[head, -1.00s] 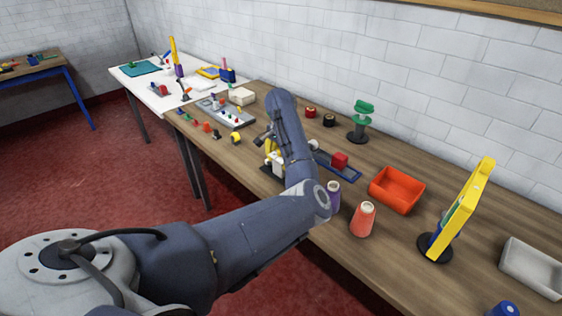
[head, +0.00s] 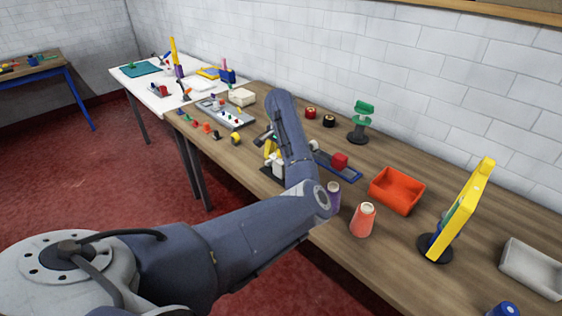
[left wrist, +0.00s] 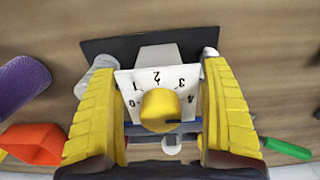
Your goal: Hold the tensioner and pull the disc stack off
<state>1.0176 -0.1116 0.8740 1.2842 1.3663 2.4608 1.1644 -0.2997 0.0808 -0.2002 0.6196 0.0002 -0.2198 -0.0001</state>
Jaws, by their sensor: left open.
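In the left wrist view, a block with a white numbered dial plate (left wrist: 126,87) and a round yellow knob (left wrist: 160,105) stands on a dark base (left wrist: 100,46); it looks like the tensioner. My left gripper (left wrist: 155,65) is open, with one yellow finger on each side of the plate. I cannot tell whether either finger touches it. In the head view, my left gripper (head: 271,148) is low over the wooden table, partly hidden behind my forearm. I cannot make out the disc stack clearly. My right gripper is not in view.
A purple cone (head: 334,196) and a salmon cone (head: 363,219) stand near the front edge.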

